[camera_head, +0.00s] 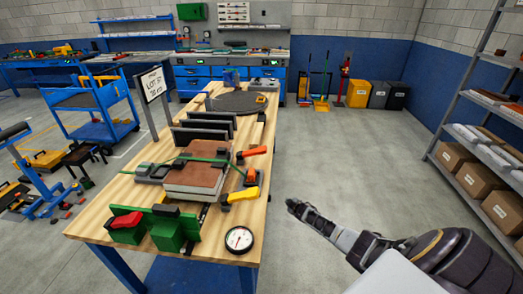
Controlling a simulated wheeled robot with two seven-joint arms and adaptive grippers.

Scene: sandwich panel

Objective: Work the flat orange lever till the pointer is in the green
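A flat orange lever (253,151) lies along the right side of the workbench, beside a brown-topped panel stack (196,178). A shorter orange-red handle (251,175) stands just in front of it, and a yellow lever (244,194) is nearer still. A round white dial gauge (239,240) with a dark pointer lies at the near right corner of the bench. The dial is too small to tell where any green is. My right gripper (291,205) is off the bench's right edge, apart from the levers; its fingers are too small to judge. My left gripper is out of view.
Green blocks with a red handle (127,220) stand at the near left of the bench. Dark upright plates (203,130) and a round grey disc (236,102) lie farther back. A sign (153,83) stands at the left. The floor right of the bench is clear.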

